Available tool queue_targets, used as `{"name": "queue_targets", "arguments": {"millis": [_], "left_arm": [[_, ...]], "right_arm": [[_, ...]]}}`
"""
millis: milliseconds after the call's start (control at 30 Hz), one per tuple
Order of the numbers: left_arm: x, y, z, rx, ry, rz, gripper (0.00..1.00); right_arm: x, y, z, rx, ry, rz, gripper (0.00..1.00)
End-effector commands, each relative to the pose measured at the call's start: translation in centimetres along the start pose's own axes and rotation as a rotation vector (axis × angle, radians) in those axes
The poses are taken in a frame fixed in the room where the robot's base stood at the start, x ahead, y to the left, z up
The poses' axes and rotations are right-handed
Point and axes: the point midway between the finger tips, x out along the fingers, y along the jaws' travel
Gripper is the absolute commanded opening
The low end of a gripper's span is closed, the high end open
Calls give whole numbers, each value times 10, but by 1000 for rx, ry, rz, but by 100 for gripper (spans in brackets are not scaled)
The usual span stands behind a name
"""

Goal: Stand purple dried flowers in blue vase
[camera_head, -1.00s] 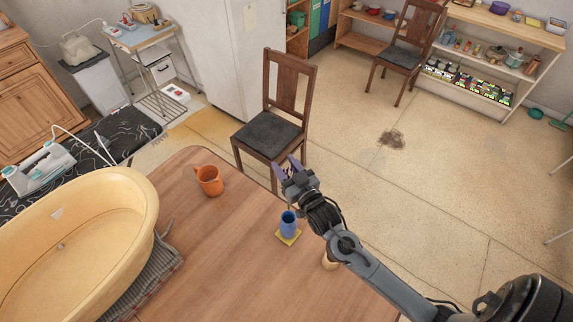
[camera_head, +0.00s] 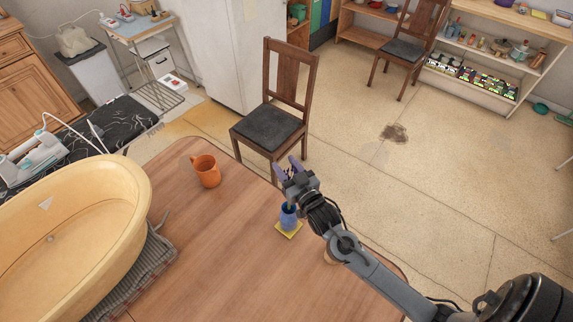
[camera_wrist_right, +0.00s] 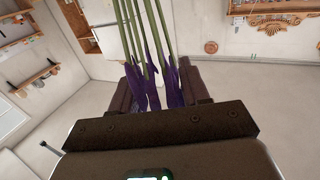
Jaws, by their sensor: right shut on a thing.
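The blue vase (camera_head: 288,217) stands upright on a small yellow mat (camera_head: 290,232) near the table's far right edge. My right gripper (camera_head: 291,178) is just above the vase and hides part of its mouth. It is shut on the purple dried flowers (camera_head: 281,174), whose purple parts poke out past the hand. In the right wrist view the purple flowers (camera_wrist_right: 155,88) sit between the fingers, with green stems running to the top edge. I cannot tell whether any stem tips are inside the vase. My left gripper is not in view.
An orange mug (camera_head: 206,171) stands on the wooden table (camera_head: 215,260) left of the vase. A large yellow tub (camera_head: 125,190) fills the left side. A chair (camera_head: 270,127) stands close behind the table. A pale object is mostly hidden by my right arm. The table's middle is clear.

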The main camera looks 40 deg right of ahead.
Motion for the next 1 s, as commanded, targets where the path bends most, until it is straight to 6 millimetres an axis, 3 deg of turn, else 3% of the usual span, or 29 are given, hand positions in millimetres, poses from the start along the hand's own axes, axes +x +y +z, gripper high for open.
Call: {"name": "queue_targets", "arguments": {"millis": [600, 1000], "left_arm": [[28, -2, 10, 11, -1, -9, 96], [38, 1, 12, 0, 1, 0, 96]], "right_arm": [[0, 0, 52, 1, -1, 0, 0], [0, 0, 71, 1, 0, 0, 0]]}}
